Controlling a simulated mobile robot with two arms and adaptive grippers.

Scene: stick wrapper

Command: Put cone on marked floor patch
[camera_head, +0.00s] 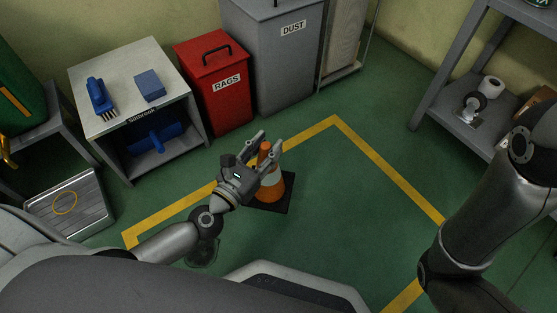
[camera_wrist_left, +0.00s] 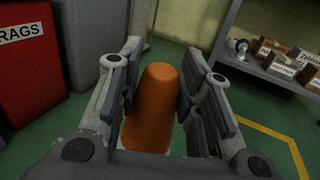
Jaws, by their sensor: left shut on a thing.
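An orange cone (camera_head: 270,187) with a pale band and a dark square base stands upright inside a yellow-outlined patch (camera_head: 336,123) on the green floor, near the patch's left side. My left gripper (camera_head: 268,144) is around the top of the cone, shut on it. In the left wrist view the cone (camera_wrist_left: 154,103) is between the two fingers (camera_wrist_left: 157,85); its base is hidden there. My right arm comes in at the right of the head view, but its gripper is out of sight.
A red RAGS bin (camera_head: 214,97) and a grey DUST bin (camera_head: 276,60) stand behind the patch. A grey cabinet (camera_head: 137,62) with blue items is at the left. A shelf (camera_head: 440,112) is at the right. The patch's middle is clear.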

